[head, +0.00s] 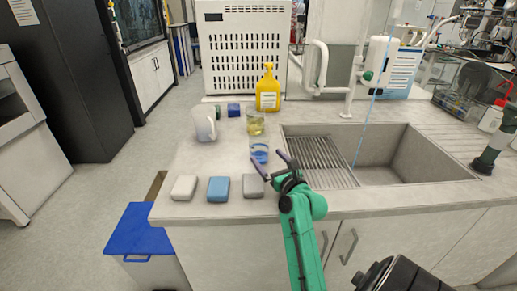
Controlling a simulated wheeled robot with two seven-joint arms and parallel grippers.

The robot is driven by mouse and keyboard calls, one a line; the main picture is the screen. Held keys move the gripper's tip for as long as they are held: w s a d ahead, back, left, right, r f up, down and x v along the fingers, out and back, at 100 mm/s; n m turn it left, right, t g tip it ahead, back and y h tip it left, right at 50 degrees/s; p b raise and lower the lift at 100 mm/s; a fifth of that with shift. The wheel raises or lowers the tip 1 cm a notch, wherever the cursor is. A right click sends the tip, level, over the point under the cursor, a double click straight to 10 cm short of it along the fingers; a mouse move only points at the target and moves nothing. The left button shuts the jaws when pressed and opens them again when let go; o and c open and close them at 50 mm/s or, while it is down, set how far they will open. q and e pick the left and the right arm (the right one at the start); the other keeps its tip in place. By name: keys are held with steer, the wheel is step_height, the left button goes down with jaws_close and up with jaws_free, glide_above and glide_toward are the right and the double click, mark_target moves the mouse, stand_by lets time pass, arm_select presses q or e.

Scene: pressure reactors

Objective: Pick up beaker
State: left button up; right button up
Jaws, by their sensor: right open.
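A small clear beaker with blue liquid (259,154) stands upright on the counter, left of the sink. A second clear beaker with yellowish liquid (255,124) stands just behind it. My right gripper (266,155) is open at the blue-liquid beaker, coming from the front right. One dark finger overlaps its lower left in the picture and the other lies by its right side. I cannot tell whether either finger touches the glass. My left gripper is not in view.
A white jug (205,129) stands left of the beakers, and a yellow bottle (268,90) behind. White, blue and grey blocks (218,189) line the front edge. A sink (395,174) with a drain rack (318,162) lies right. A dark green fitting (492,150) stands at far right.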

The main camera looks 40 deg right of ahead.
mark_target(259, 147)
steer(key=x, duration=0.7)
steer(key=shift+f, duration=0.1)
steer(key=shift+w+d+f, duration=0.15)
steer(key=shift+w, duration=0.15)
steer(key=shift+s, duration=0.1)
steer(key=c, duration=1.2)
